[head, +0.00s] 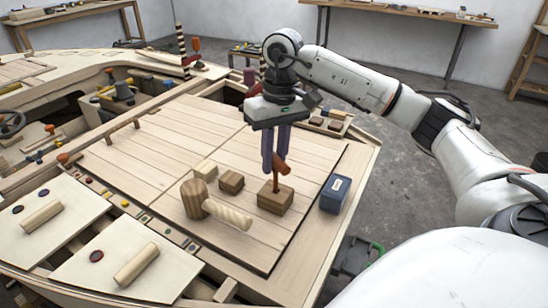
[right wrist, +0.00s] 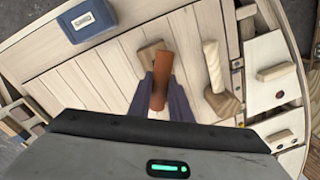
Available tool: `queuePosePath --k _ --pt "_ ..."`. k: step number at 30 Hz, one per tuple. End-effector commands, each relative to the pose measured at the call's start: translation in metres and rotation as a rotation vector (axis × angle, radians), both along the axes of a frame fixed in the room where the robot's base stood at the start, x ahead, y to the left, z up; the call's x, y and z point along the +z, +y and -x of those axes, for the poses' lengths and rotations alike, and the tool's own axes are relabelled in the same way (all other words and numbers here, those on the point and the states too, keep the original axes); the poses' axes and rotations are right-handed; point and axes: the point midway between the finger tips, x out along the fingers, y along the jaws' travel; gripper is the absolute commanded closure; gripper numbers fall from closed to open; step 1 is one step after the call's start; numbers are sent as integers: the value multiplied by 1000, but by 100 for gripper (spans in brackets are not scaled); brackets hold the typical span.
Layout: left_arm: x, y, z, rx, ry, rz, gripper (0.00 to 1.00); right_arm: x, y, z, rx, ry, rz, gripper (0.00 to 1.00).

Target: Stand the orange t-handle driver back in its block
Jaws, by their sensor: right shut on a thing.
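The orange t-handle driver (head: 283,168) has its handle between the fingers of my right gripper (head: 276,165), which is shut on it. Its handle also shows between the fingers in the right wrist view (right wrist: 162,82). In the head view its short shaft points down and meets the top of a brown wooden block (head: 275,201). I cannot tell how deep the tip sits in the block. The block is partly hidden behind the handle in the right wrist view (right wrist: 149,53). My left gripper is not in view.
A wooden mallet (head: 197,198) lies left of the block, with two small wooden blocks (head: 231,182) near it. A blue box (head: 335,194) stands to the right, near the panel's edge. The plank deck (head: 150,155) is clear to the left.

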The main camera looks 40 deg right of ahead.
Motion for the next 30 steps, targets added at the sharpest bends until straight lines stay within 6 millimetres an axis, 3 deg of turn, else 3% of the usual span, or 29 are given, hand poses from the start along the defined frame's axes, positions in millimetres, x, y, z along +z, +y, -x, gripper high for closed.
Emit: queuePosePath --k 24,25,28,30 --pt "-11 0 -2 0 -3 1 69 -17 0 0 0 -1 0 100" --pt "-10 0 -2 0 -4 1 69 -16 0 0 0 -1 0 77" --pt "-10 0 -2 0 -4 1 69 -16 0 0 0 -1 0 60" --pt "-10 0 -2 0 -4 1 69 -16 0 0 0 -1 0 60"
